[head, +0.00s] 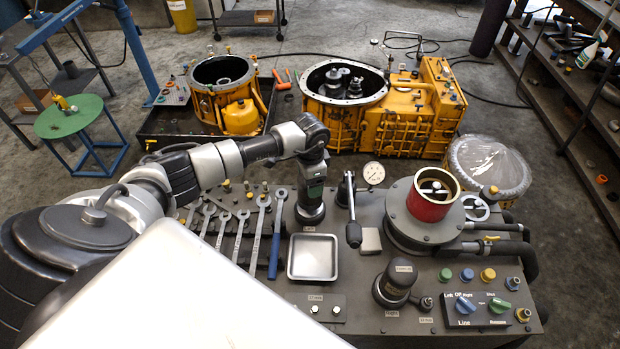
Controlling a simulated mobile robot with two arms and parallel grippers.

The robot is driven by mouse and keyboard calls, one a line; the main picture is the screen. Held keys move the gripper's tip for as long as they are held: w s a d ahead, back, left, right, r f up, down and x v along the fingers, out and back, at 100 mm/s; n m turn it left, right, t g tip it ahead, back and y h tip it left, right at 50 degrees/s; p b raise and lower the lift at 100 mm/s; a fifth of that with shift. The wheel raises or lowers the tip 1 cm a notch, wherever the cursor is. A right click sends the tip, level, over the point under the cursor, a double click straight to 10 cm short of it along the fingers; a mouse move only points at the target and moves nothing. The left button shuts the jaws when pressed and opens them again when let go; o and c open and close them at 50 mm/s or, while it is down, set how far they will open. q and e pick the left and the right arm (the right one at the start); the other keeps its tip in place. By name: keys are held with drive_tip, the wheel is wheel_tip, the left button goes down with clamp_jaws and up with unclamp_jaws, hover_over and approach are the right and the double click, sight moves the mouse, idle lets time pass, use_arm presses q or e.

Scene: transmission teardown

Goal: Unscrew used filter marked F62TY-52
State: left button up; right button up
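A red cylinder with a gold rim and an open top (430,196) stands upright in a round grey fixture (398,226) on the right part of the bench. It may be the filter, but no marking F62TY-52 is legible. My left arm reaches in from the left, and its dark end (313,185) points down at the bench top, left of the red cylinder and well apart from it. It is over a round base labelled Left. The fingers cannot be made out, so its opening is unclear. My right gripper is not in view.
Wrenches (240,232) lie left of a square metal tray (314,258). A dark round-based device (395,284) and a control panel (476,306) occupy the front right. A gauge (374,173) stands behind. Yellow housings (412,112) and a plastic-covered drum (490,166) stand beyond the bench.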

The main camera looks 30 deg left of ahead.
use_arm(q)
drive_tip(key=shift+r, duration=0.25)
drive_tip(key=shift+r+p, duration=0.7)
drive_tip(key=shift+r, duration=0.05)
drive_tip(key=shift+r, duration=0.1)
drive_tip(key=shift+r, duration=2.95)
drive_tip(key=shift+d, duration=0.1)
